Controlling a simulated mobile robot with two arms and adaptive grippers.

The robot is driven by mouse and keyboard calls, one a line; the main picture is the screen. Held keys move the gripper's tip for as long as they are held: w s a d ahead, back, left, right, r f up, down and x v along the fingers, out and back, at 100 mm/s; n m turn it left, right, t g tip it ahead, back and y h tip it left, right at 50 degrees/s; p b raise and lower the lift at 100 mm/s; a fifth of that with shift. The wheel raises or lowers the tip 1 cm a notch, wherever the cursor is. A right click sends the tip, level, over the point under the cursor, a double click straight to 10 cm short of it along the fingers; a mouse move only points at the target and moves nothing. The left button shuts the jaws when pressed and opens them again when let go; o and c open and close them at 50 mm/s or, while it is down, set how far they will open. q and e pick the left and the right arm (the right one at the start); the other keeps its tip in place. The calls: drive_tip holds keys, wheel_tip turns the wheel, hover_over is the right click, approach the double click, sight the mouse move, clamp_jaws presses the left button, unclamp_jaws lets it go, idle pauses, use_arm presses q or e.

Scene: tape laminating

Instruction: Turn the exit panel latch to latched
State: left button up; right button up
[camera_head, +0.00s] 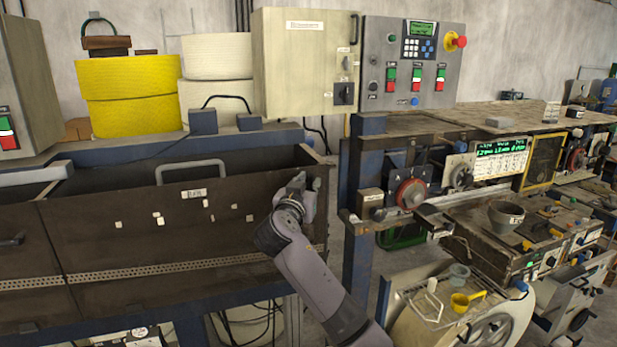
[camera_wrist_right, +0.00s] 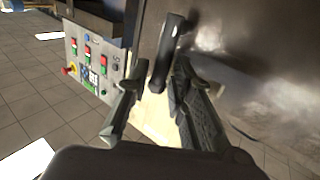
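The brown exit panel (camera_head: 130,240) spans the left side of the head view, with a small label near its top edge. My right gripper (camera_head: 303,190) is at the panel's upper right corner and hides part of it. In the right wrist view, my right gripper (camera_wrist_right: 155,82) has its two fingers apart. A dark bar-shaped handle (camera_wrist_right: 169,50), which looks like the latch, stands out from the panel (camera_wrist_right: 215,40) between and just beyond the fingertips. I cannot tell whether a finger touches it. The latch cannot be made out in the head view. My left gripper is not in view.
A grey handle (camera_head: 193,168) arches behind the panel's top edge. A grey control box (camera_head: 411,63) with coloured buttons and a red stop button stands behind, at the right. Yellow rolls (camera_head: 128,97) sit behind the panel. A blue post (camera_head: 356,265) stands right of my arm.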

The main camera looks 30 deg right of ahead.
drive_tip(key=shift+w+d, duration=0.15)
drive_tip(key=shift+d, duration=0.05)
drive_tip(key=shift+a, duration=0.1)
drive_tip(key=shift+c, duration=0.6)
clamp_jaws()
